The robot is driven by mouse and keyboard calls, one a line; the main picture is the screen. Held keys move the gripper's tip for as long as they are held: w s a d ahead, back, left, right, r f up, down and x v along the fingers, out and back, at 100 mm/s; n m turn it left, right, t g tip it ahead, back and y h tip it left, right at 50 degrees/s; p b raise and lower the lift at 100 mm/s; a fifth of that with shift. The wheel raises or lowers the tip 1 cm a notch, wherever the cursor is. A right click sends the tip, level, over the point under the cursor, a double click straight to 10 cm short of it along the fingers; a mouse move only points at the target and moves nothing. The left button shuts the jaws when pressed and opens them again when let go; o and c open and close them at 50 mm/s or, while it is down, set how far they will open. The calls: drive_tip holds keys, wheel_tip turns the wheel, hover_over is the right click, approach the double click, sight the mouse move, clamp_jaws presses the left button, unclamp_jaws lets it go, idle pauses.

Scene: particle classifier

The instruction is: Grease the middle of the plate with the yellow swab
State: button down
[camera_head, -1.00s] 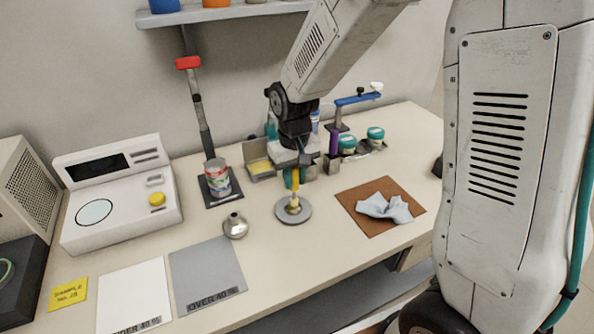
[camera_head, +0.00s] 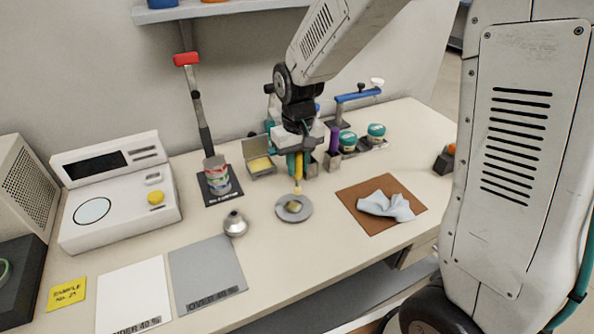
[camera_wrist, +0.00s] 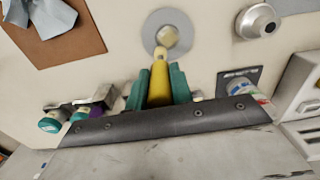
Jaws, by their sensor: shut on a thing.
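The plate is a grey disc (camera_head: 281,209) on the bench, with a small tan patch or lump (camera_head: 293,206) at its middle. It also shows in the wrist view (camera_wrist: 153,23). My gripper (camera_head: 298,160) is shut on the yellow swab (camera_head: 298,180), with its teal fingers around the handle. The swab points down, its pale tip beside the far edge of the tan middle in the head view. In the wrist view the swab (camera_wrist: 159,82) reaches toward the plate's middle. I cannot tell whether the tip touches the plate.
A metal funnel-like piece (camera_head: 235,224) stands left of the plate. A brown mat (camera_head: 372,227) with a crumpled cloth (camera_head: 386,206) lies right. A can (camera_head: 216,174), an open tin (camera_head: 260,165) and a rack with teal-lidded jars (camera_head: 376,131) stand behind. Grey and white sheets lie front left.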

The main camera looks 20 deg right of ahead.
drive_tip(key=shift+r, duration=2.6)
